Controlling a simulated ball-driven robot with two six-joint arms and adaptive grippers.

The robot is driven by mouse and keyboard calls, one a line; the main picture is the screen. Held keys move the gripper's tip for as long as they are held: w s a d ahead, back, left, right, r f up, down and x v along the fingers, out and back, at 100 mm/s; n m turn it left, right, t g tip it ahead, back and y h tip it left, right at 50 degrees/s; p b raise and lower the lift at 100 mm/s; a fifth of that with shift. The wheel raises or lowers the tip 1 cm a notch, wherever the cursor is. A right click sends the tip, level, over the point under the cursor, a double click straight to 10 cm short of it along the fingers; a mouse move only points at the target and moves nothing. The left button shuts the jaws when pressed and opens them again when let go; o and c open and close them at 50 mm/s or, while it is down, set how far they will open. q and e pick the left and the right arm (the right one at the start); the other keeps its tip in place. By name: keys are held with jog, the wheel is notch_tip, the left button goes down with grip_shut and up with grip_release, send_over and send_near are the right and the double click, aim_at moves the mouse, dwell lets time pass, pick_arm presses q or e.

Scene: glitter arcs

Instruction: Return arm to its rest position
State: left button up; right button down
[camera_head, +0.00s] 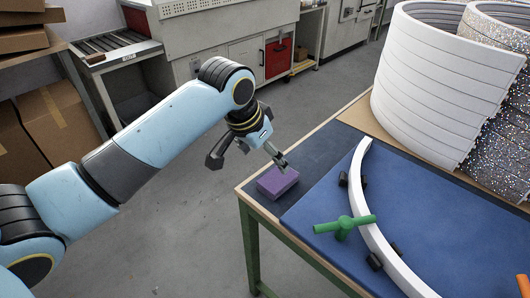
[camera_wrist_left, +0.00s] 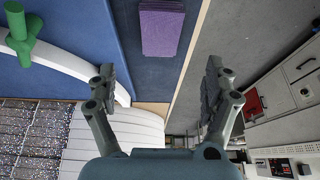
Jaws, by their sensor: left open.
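My left arm (camera_head: 150,135) reaches in from the left in the head view, bent at the elbow. My left gripper (camera_head: 247,162) is open, near the table's corner edge. One finger shows close to the purple block (camera_head: 278,181); I cannot tell from the head view whether they touch. The left wrist view shows the two fingers (camera_wrist_left: 160,80) spread wide with nothing between them. The purple block (camera_wrist_left: 162,28) lies on the dark mat beyond the fingertips there, apart from them. My right gripper is not in view.
A white curved strip (camera_head: 372,220) stands on the blue mat (camera_head: 310,208) with black blocks and a green T-handle (camera_head: 345,224) beside it. Stacked white arcs (camera_head: 425,90) and glittery arcs (camera_head: 500,110) stand at the right. Cardboard boxes (camera_head: 55,120) stand at left. Grey floor is open between.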

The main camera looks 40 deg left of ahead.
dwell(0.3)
pick_arm(q)
jog(key=s+d+r+g+y, duration=0.1)
jog(key=s+d+r, duration=0.15)
jog(key=s, duration=0.85)
jog(key=s+d+r, duration=0.1)
jog(key=s+r, duration=0.2)
jog(key=s, duration=0.8)
notch_tip(320, 180, down, 32)
jog(key=s+a+g+b, duration=0.1)
jog(key=a+b, duration=0.1)
jog(key=b, duration=0.4)
jog(key=s+a+f+g+b, duration=0.1)
jog(key=s+f+b, duration=0.3)
jog(key=s+f, duration=1.4)
notch_tip(320, 180, down, 3)
jog(key=shift+s+a+n+g, duration=0.2)
jog(key=shift+s+n+g, duration=0.1)
jog(key=shift+s, duration=0.05)
jog(key=shift+o, duration=0.3)
